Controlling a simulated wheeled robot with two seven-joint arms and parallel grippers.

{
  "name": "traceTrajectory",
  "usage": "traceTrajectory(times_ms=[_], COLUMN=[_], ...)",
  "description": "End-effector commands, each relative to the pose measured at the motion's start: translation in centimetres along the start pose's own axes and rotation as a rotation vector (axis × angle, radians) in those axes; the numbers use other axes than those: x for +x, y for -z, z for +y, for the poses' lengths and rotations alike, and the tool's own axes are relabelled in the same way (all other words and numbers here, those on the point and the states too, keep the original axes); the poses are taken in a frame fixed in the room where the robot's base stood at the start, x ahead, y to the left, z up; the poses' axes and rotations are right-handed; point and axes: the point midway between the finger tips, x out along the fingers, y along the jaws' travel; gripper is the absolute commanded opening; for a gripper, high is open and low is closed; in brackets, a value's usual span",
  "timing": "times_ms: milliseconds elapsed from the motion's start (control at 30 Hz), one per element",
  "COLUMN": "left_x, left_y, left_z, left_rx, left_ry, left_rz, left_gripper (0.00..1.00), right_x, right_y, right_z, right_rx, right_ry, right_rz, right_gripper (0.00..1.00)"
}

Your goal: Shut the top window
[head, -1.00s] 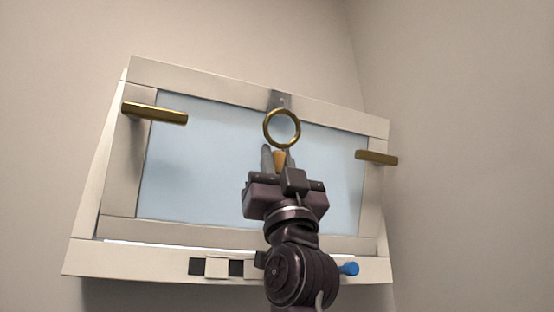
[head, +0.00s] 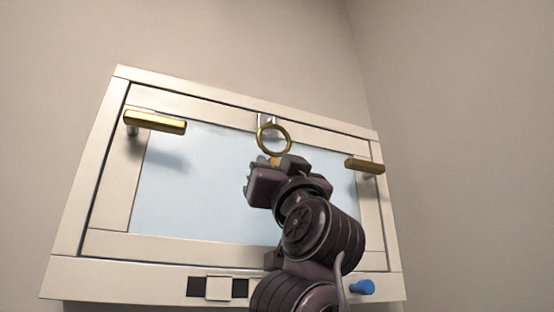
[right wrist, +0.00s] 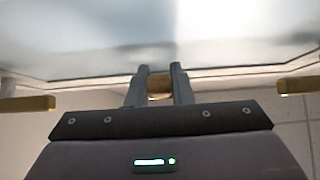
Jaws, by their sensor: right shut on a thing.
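The top window (head: 180,253) has a cream sash with a pale blue pane, set inside a cream outer frame (head: 75,240). The sash lies nearly flush in the frame, with a thin dark line along its edges. A brass ring (head: 259,143) hangs from a metal bracket at the top middle of the sash. My right gripper (head: 272,164) is just below the ring, in front of the pane. In the right wrist view its fingers (right wrist: 160,86) are shut on a small brass-coloured piece, which seems part of the ring's pull. My left gripper is not in view.
Gold handles stick out at the sash's left side (head: 155,122) and right side (head: 365,166). The bottom rail holds a sliding vent with dark slots (head: 218,288) and a blue knob (head: 361,287). Bare beige walls surround the window.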

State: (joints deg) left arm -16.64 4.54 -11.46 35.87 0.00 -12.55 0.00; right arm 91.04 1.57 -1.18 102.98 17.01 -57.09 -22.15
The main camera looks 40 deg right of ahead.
Motion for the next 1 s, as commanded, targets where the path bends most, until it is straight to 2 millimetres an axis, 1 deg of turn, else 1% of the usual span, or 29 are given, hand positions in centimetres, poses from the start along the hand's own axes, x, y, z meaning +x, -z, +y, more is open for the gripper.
traceTrajectory(times_ms=[33,133,200,333,367,500,667,800,867,1000], left_x=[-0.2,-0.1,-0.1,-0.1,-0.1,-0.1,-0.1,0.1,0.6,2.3], left_y=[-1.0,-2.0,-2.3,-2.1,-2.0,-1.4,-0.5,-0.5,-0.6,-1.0], left_z=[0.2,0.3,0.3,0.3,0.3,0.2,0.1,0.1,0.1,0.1], left_rx=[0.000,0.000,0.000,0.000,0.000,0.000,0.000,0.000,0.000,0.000], left_ry=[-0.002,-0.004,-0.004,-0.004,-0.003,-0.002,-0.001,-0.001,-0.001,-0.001], left_rz=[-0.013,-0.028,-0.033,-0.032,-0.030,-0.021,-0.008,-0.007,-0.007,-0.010], left_gripper=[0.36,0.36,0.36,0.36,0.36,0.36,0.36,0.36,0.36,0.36], right_x=[0.2,0.2,0.2,0.2,0.2,0.2,0.1,-0.1,-0.6,-2.7], right_y=[0.0,-0.1,-0.1,-0.1,-0.1,-0.1,-0.1,-0.1,-0.2,-0.4], right_z=[0.0,0.0,0.0,0.0,0.0,0.0,0.0,0.0,0.1,0.1], right_rx=[-0.002,-0.001,-0.001,-0.001,-0.001,0.000,0.000,0.000,0.000,-0.001], right_ry=[-0.001,-0.001,-0.001,-0.001,-0.001,-0.001,-0.001,-0.001,-0.001,-0.002], right_rz=[-0.009,-0.016,-0.015,-0.013,-0.013,-0.012,-0.012,-0.011,-0.010,-0.008], right_gripper=[0.00,0.00,0.00,0.00,0.24,0.42,0.42,0.42,0.42,0.42])
